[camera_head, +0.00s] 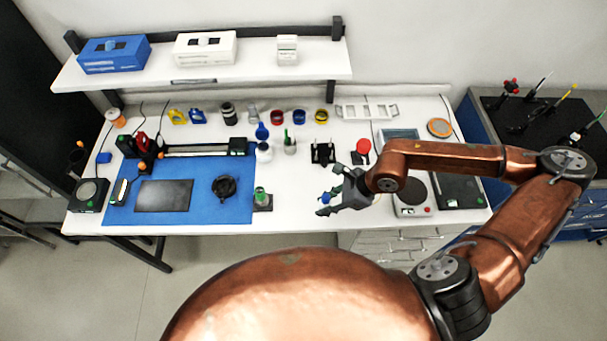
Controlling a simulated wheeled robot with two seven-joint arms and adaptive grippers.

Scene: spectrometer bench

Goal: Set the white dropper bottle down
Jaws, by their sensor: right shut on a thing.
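My right gripper (327,203) reaches in from the right and is over the white bench, right of the blue mat. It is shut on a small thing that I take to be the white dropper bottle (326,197). Only a bit of blue shows between the fingers, and its white body is mostly hidden. I cannot tell whether its base touches the bench top. My left gripper is not in view.
The bench (300,215) has some bare white top around the gripper. A green-capped bottle (261,196) stands on a dark base to the left. A black rack (322,152) stands behind, a red disc (363,146) behind right, and a balance (412,195) to the right.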

